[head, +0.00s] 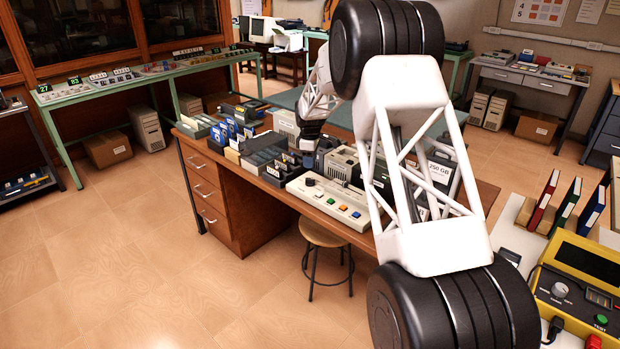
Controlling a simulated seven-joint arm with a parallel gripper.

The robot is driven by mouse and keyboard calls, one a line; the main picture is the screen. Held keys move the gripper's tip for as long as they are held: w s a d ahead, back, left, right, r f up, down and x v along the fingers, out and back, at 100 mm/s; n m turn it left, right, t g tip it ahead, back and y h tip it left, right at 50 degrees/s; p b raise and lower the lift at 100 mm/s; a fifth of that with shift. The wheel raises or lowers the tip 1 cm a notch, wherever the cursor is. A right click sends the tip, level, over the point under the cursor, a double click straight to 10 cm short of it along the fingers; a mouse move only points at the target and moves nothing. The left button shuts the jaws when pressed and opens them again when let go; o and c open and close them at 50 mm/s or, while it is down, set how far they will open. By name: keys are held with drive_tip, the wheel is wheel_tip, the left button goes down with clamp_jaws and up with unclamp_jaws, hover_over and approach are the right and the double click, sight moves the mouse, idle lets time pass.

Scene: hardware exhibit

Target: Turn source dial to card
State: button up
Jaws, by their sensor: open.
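A cream control panel (328,203) lies along the front of the wooden desk. It has a dark round knob (310,182) at its left end and several coloured buttons to the right. Its labels are too small to read, so I cannot tell whether this knob is the source dial. My gripper (308,145) is small and dark in the head view, pointing down over the desk behind the panel, apart from the knob. It is open; its fingertips are hard to make out among the grey and black hardware. No held object shows.
My white arm hides the desk's right part. Card boxes and drives (262,158) crowd the desk's left and middle. A stool (325,236) stands in front. A yellow tester (580,285) with a grey dial (559,290) is at lower right. Floor at left is clear.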

sight(310, 181)
drive_tip(key=shift+f, duration=0.15)
drive_tip(key=shift+f, duration=3.75)
clamp_jaws()
